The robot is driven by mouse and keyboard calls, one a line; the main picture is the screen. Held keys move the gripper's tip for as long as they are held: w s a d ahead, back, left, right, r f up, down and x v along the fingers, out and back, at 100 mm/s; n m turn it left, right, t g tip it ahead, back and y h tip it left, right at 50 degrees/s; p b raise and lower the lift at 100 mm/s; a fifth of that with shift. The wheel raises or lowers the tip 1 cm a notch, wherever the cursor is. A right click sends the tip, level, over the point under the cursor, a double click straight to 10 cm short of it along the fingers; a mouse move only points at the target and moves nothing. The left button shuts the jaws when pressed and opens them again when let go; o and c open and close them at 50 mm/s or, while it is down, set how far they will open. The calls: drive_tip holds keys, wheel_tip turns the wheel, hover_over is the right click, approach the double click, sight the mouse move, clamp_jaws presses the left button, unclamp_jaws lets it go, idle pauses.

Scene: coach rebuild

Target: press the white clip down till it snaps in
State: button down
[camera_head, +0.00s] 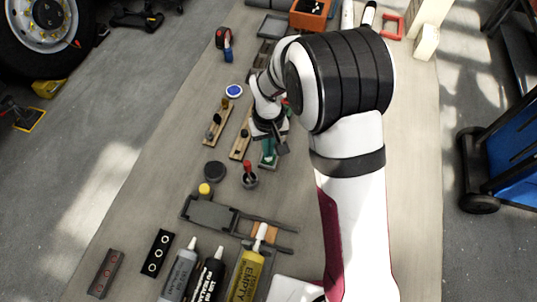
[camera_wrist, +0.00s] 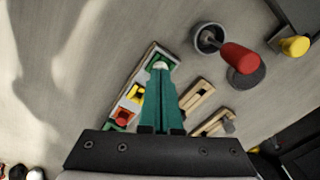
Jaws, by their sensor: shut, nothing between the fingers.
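The white clip (camera_wrist: 160,66) sits at the upper end of a pale narrow strip holder (camera_wrist: 150,50) in the wrist view, partly covered by my fingertips. My gripper (camera_wrist: 158,70) has green fingers, shut together and empty, with the tips over or against the clip. I cannot tell whether they touch it or how deep it sits. A yellow clip (camera_wrist: 135,93) and a red clip (camera_wrist: 123,117) sit farther down the same holder. In the head view my gripper (camera_head: 268,158) points down at the holder, and the white clip cannot be made out there.
Wooden fixtures (camera_wrist: 196,96) lie beside the holder. In the head view, a dark disc (camera_head: 213,168), a grey fixture (camera_head: 210,213) and several tubes (camera_head: 245,275) occupy the near bench.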

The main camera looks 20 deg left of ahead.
drive_tip(key=shift+f, duration=0.2)
drive_tip(key=shift+r, duration=0.1)
drive_tip(key=shift+r, duration=3.45)
drive_tip(key=s+d+r+m, duration=0.45)
drive_tip(key=d+r, duration=0.25)
drive_tip(key=d, duration=0.2)
drive_tip(key=s+d+r+m+y, duration=0.1)
drive_tip(key=s+d+m, duration=0.2)
drive_tip(key=s, duration=0.5)
drive_tip(key=s+d+r+m, duration=0.2)
drive_tip(key=s+d+m, duration=0.2)
drive_tip(key=s+d, duration=0.2)
drive_tip(key=s, duration=0.2)
drive_tip(key=shift+s+r+y, duration=0.2)
drive_tip(key=shift+s+y, duration=0.15)
drive_tip(key=shift+y, duration=0.05)
